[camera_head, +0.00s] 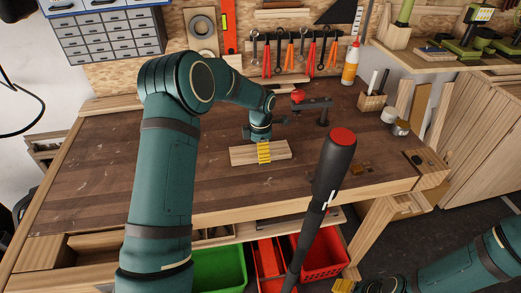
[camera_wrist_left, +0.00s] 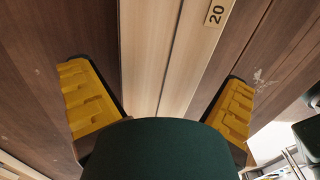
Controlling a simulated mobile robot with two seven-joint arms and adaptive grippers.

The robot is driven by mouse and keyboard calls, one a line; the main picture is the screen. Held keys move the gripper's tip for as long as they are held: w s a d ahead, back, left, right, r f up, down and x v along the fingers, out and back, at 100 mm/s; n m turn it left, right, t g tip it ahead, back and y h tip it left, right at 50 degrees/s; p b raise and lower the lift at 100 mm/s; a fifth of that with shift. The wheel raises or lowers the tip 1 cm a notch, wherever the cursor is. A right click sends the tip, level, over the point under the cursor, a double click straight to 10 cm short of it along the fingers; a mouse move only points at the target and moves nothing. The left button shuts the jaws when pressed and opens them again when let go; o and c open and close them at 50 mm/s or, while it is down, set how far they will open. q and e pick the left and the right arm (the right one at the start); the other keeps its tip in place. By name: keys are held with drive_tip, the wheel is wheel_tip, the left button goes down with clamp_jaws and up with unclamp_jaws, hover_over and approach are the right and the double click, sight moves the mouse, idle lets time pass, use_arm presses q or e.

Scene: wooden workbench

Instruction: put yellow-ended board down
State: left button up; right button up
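Two pale boards lie side by side, the left board (camera_wrist_left: 145,50) and the right board (camera_wrist_left: 198,50), with a thin dark seam between them. In the head view they show as one pale wooden piece (camera_head: 243,156) on the workbench. The right one bears a "20" label. No yellow end shows on either, so I cannot tell which is the yellow-ended board. My left gripper (camera_wrist_left: 163,105) is open, its yellow fingers spread wide on either side of the boards, apart from them. It also shows over the boards in the head view (camera_head: 264,153). My right gripper (camera_head: 362,287) is partly cut off at the bottom edge.
The dark workbench top (camera_head: 120,165) is clear on the left. A clamp with a red knob (camera_head: 298,97) stands behind the boards. A pencil holder (camera_head: 371,102) is at the back right. A black post with a red cap (camera_head: 335,160) blocks part of the head view.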

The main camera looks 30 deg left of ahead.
use_arm(q)
drive_tip(key=shift+r, duration=0.1)
wheel_tip(320, 180, up, 12)
drive_tip(key=p, duration=0.2)
idle(0.3)
